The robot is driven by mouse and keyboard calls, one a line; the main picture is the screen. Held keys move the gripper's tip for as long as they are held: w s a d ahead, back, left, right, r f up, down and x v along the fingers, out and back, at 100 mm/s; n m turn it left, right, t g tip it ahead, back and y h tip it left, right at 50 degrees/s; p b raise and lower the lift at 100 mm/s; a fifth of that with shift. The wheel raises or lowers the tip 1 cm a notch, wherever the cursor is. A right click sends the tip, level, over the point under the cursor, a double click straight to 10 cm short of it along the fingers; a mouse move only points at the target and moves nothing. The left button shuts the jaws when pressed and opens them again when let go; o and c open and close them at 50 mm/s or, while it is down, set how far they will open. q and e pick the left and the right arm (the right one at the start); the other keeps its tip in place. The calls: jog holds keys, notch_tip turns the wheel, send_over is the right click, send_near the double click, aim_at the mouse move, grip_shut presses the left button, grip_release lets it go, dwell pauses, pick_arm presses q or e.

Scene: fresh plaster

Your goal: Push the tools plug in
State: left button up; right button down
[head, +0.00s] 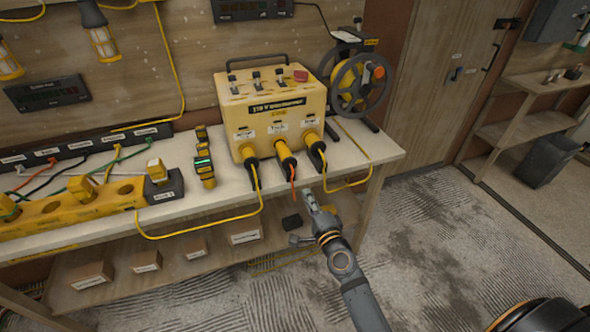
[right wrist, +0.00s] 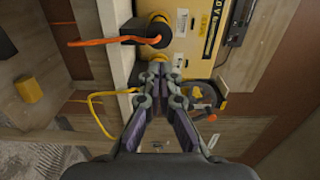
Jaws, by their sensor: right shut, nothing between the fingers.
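The yellow power box (head: 270,95) stands on the workbench with three plugs along its lower front. The middle plug (head: 285,158) has an orange cable, and the label above it seems to read "Tools". The orange-cabled plug shows in the right wrist view (right wrist: 148,32) as a dark block at a yellow round part. I cannot tell how deep it sits. The left plug (head: 251,160) and right plug (head: 315,151) have yellow cables. My right gripper (head: 309,194) is shut and empty, below and in front of the box; its fingertips (right wrist: 160,68) are apart from the orange-cabled plug. My left gripper is out of view.
A cable reel (head: 358,80) stands right of the box. A yellow cable (head: 352,184) loops over the bench's front edge near my right gripper. A yellow handheld device (head: 204,165) and a yellow socket strip (head: 70,213) lie to the left.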

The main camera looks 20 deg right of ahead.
aim_at(291, 164)
jog(key=w, duration=1.2)
jog(key=shift+w+a+f, duration=0.1)
jog(key=shift+w+a, duration=0.05)
